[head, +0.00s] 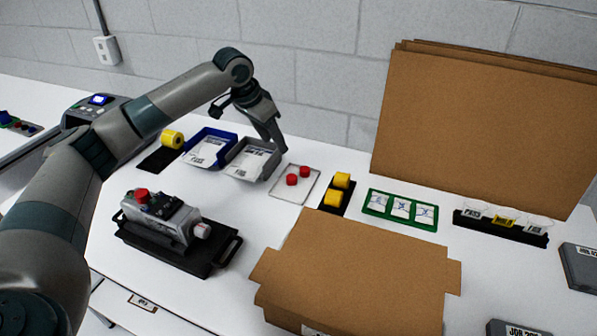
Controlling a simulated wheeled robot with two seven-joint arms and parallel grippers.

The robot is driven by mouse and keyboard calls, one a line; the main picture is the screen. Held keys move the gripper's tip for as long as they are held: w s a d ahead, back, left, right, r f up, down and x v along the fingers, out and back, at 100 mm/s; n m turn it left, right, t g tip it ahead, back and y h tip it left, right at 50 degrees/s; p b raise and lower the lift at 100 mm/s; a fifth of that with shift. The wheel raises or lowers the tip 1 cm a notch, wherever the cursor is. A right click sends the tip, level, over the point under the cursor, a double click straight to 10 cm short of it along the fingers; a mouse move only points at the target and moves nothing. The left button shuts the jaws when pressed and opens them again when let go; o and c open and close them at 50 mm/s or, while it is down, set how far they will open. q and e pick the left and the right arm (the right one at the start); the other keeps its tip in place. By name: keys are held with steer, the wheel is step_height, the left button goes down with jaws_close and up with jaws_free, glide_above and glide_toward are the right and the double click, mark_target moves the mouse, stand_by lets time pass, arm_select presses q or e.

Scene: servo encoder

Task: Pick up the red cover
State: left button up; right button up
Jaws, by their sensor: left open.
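Two small red caps, one nearer (292,180) and one farther (305,171), sit on a flat clear tray (281,197) in the middle of the table. Another red piece (141,195) sits on top of the grey servo unit (168,217), which lies on a black handled tray (222,262) at the left. I cannot tell from looks alone which red piece is the cover. My left gripper (277,146) is open and points down over the right side of the grey bin, behind and left of the red caps, apart from them. My right gripper is not in view.
A blue bin (211,133) and a grey bin (238,172) hold labelled packets. Yellow pieces (334,198) on a black strip and a green tray (375,208) stand right of the caps. A cardboard box (360,265) fills the front middle. Tall cardboard sheets (480,130) stand behind.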

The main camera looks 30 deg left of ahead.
arm_select(q)
steer(key=shift+r, duration=0.15)
steer(key=shift+s, duration=0.1)
steer(key=p, duration=0.4)
glide_above(292, 180)
steer(key=s+a, duration=0.1)
steer(key=a, duration=0.1)
steer(key=f, duration=1)
steer(key=shift+d+f, duration=0.15)
steer(key=shift+d, duration=0.05)
steer(key=shift+w+f, duration=0.1)
steer(key=shift+f, duration=0.4)
